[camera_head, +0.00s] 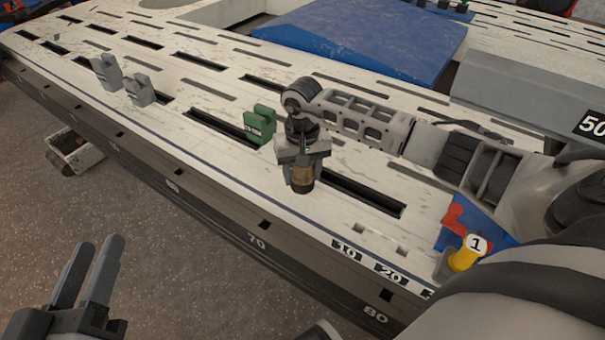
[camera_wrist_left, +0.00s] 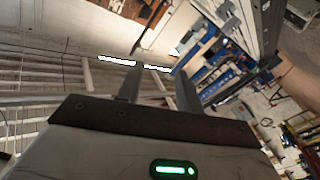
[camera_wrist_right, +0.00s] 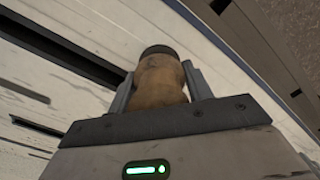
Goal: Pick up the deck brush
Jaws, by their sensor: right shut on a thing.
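My right gripper (camera_head: 301,172) is above the white slotted bench (camera_head: 215,100), shut on a brown, rounded thing with a dark end, which I take to be the deck brush (camera_head: 302,177). In the right wrist view the brush (camera_wrist_right: 160,82) sits between the two fingers of the right gripper (camera_wrist_right: 160,85). Only part of it shows and no bristles can be made out. I cannot tell whether it touches the bench. My left gripper (camera_head: 88,272) is open and empty, off the bench's front edge over the floor; its parted fingers (camera_wrist_left: 157,88) also show in the left wrist view.
A green block (camera_head: 260,126) stands just left of the right gripper. Two grey blocks (camera_head: 122,80) stand further left on the bench. A blue pad (camera_head: 365,38) lies behind. A yellow piece marked 1 (camera_head: 464,258) and a red piece (camera_head: 453,219) are at the right front.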

